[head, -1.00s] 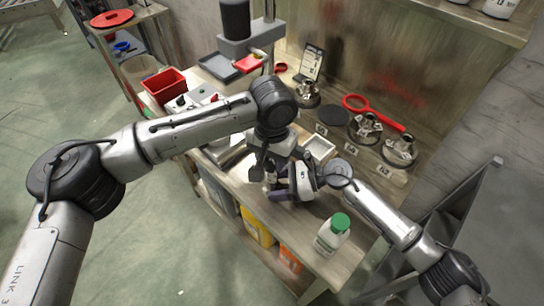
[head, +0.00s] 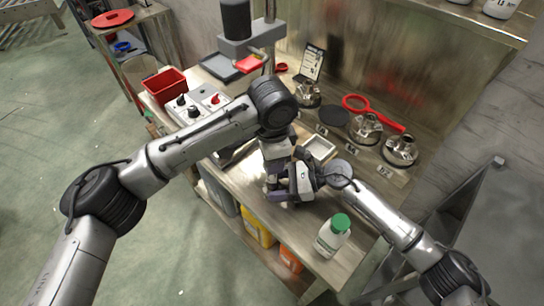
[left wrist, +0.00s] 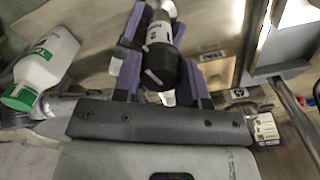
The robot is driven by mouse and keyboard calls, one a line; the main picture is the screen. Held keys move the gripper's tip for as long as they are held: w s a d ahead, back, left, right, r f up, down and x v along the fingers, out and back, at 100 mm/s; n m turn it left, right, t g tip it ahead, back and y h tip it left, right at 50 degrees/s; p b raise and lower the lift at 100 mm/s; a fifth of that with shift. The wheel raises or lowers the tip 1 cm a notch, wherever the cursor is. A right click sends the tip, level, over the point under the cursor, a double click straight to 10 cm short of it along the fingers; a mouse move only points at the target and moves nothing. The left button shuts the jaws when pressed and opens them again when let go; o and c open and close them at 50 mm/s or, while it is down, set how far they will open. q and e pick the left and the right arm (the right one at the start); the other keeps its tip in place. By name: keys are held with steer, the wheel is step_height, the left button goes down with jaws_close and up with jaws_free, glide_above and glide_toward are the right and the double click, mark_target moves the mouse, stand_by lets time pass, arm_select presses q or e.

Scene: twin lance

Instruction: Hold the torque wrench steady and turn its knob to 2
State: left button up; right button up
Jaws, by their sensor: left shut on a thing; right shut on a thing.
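The torque wrench shows in the left wrist view (left wrist: 160,62) as a dark round end with a silver and white shaft. The purple fingers of my left gripper (left wrist: 161,85) are shut on it from both sides. In the head view my left gripper (head: 272,186) and my right gripper (head: 296,190) are close together over the bench's front edge. They hide nearly all of the wrench there. My right gripper is shut, and its fingertips and their hold on the wrench are hidden. I cannot read the knob's setting.
A white bottle with a green cap (head: 332,236) stands on the bench (head: 240,190) to the right. A shallow pale tray (head: 317,150) lies behind the grippers. Metal fittings (head: 367,128), a red ring-handled tool (head: 385,114), a control box (head: 196,106) and a red bin (head: 166,85) stand farther back.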

arm_select(q)
steer(key=shift+m, duration=0.8)
steer(key=o, duration=0.9)
steer(key=shift+r, duration=0.1)
step_height(320, 180, up, 12)
steer(key=shift+f, duration=0.1)
stand_by(0.4)
arm_select(e)
steer(key=o, duration=0.8)
